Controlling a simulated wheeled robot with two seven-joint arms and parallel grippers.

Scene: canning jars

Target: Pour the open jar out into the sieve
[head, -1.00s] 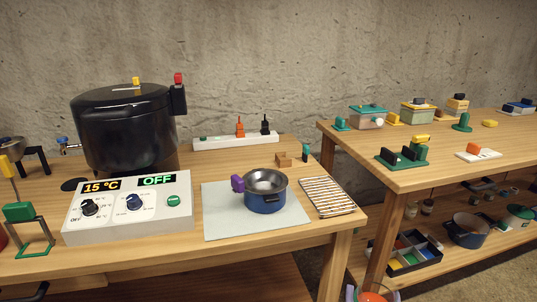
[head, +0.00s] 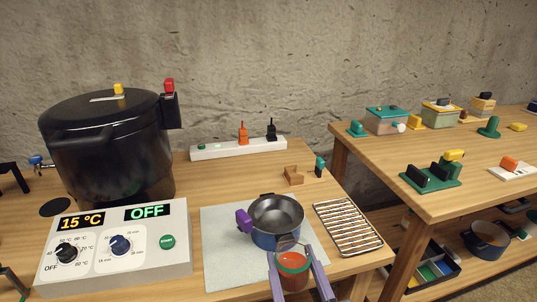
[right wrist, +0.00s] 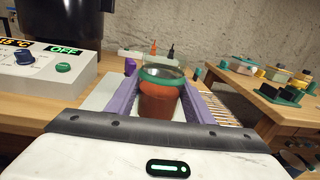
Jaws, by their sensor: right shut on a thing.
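The open glass jar (head: 293,263), with orange-red contents and a green band near its rim, is held between the purple fingers of my right gripper (head: 292,256). It looks roughly upright. The jar also shows in the right wrist view (right wrist: 160,100), between the fingers. A grey metal bowl, which looks like the sieve (head: 277,212), sits over a blue pot (head: 262,236) and has a purple grip at its left. The jar is in front of the pot and overlaps its near side in the head view. My left gripper is not in view.
The pot stands on a pale mat (head: 222,268). A wire rack (head: 347,227) lies to its right, with a small wooden block (head: 294,176) behind. A control box (head: 118,245) and a large black canner (head: 105,145) stand left. A power strip (head: 225,150) is at the back.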

